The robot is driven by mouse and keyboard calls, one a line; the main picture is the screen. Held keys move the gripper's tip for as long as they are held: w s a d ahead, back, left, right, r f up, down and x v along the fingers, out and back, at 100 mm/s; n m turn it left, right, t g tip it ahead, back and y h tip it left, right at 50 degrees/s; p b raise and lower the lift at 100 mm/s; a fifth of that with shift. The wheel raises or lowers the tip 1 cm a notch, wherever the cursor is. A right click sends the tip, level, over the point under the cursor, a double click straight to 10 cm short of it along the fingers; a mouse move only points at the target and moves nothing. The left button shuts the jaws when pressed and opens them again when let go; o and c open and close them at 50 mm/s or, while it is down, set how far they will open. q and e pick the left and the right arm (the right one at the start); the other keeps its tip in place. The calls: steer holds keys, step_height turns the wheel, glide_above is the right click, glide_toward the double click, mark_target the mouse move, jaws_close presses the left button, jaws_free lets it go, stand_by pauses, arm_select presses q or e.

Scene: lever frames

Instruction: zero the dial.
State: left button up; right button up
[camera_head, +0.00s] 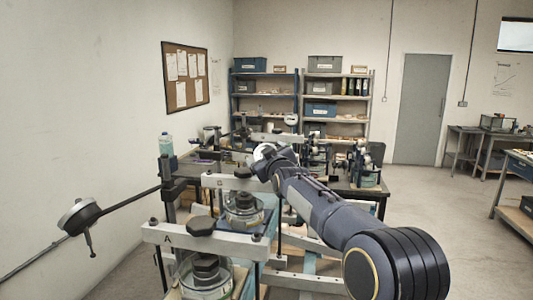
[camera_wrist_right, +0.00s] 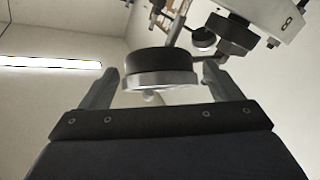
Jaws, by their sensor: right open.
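In the right wrist view my right gripper (camera_wrist_right: 158,82) is open. A round, dial-like disc (camera_wrist_right: 160,66) with a black rim and silver edge lies between its fingers; I cannot tell whether they touch it. A rod rises behind the disc. In the head view my right arm (camera_head: 335,215) reaches over the lever frames, and its end is by a pale round part (camera_head: 264,152) beyond frame B (camera_head: 212,182). Another round black-and-grey body (camera_head: 80,216) sits on the long lever at the left. No dial reading is legible. My left gripper is out of view.
Frame A (camera_head: 205,244) stands nearest, with a weighted pot (camera_head: 206,280) under its beam. Another pot (camera_head: 244,207) stands under frame B. More frames and a bench (camera_head: 370,190) lie behind. Shelves (camera_head: 308,118) line the back wall. Open floor (camera_head: 440,225) lies right.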

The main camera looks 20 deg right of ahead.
steer(key=shift+c, duration=0.5)
steer(key=c, duration=0.9)
steer(key=shift+w+a+f+m+h+b, duration=0.1)
steer(key=shift+a+f+m+h+b, duration=0.05)
steer(key=shift+f+m+h+b, duration=0.2)
steer(key=shift+f+m+h, duration=0.1)
steer(key=shift+m+h, duration=0.35)
steer(key=shift+m, duration=0.1)
steer(key=shift+m+h, duration=0.8)
steer(key=shift+m, duration=0.2)
steer(key=shift+r+m+h+p, duration=0.2)
steer(key=shift+m+h+p, duration=0.5)
steer(key=shift+m+p, duration=0.1)
steer(key=shift+m+g+h+p, duration=0.4)
steer(key=shift+m+h, duration=0.1)
steer(key=shift+m, duration=0.1)
